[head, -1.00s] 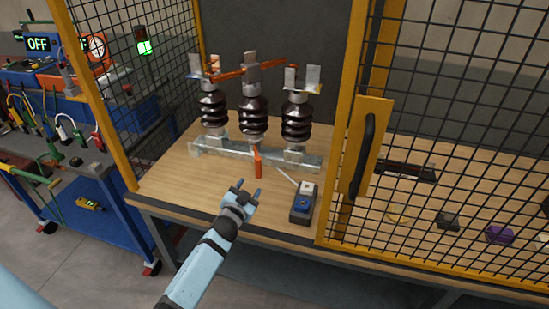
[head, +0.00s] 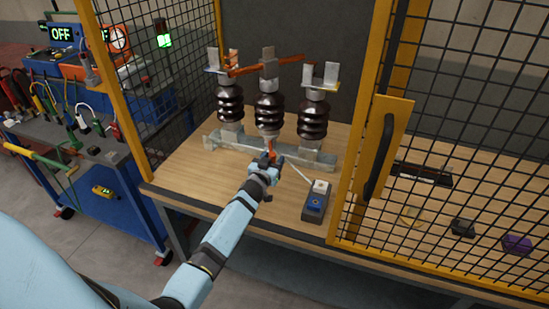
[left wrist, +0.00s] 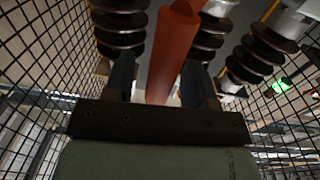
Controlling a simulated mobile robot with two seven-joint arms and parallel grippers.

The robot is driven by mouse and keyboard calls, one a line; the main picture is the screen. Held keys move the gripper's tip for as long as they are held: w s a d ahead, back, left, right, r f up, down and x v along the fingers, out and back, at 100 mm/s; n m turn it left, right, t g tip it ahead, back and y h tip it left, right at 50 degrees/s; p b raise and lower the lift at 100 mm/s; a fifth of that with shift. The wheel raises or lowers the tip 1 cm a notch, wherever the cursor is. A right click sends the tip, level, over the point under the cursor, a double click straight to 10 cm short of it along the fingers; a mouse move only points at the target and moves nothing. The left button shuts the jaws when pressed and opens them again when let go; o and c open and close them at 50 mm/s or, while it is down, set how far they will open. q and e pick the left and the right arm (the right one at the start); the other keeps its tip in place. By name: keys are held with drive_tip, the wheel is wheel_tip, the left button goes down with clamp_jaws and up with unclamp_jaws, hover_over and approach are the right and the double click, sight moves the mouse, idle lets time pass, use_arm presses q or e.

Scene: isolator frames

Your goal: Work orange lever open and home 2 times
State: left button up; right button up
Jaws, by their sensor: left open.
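The orange lever (head: 272,150) hangs below the middle insulator of the switch. In the left wrist view the lever (left wrist: 175,50) runs up between my two dark fingers, with a visible gap on either side. My left gripper (head: 267,158) is open around the lever, and its fingers hide part of it in the head view; the gripper also shows in the left wrist view (left wrist: 160,80). The orange bar (head: 245,70) crosses the top of the middle insulator (head: 269,108). My right gripper is not in view.
The yellow-framed mesh cage (head: 362,130) stands around the wooden bench (head: 190,170). A blue tool cart (head: 130,195) stands at left. The bench's front left is clear.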

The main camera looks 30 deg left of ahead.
use_arm(q)
drive_tip(key=shift+w+a, duration=0.15)
drive_tip(key=shift+w, duration=0.65)
clamp_jaws()
drive_tip(key=shift+s+a+r+m+h+p, duration=0.2)
drive_tip(key=shift+s+a+m+h+p, duration=0.35)
drive_tip(key=shift+p, duration=0.35)
drive_tip(key=s+a+m+g+h+b, duration=0.1)
drive_tip(key=a+m+h+b, duration=0.3)
drive_tip(key=a+h, duration=0.6)
drive_tip(key=shift+s+a+f+m+g+h, duration=0.3)
drive_tip(key=shift+s+a+m, duration=0.8)
drive_tip(key=shift+a, duration=2.35)
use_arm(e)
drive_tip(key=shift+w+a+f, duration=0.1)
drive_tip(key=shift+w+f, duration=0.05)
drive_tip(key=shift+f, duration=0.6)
use_arm(q)
drive_tip(key=shift+w+r+m, duration=0.15)
drive_tip(key=shift+w+m, duration=0.1)
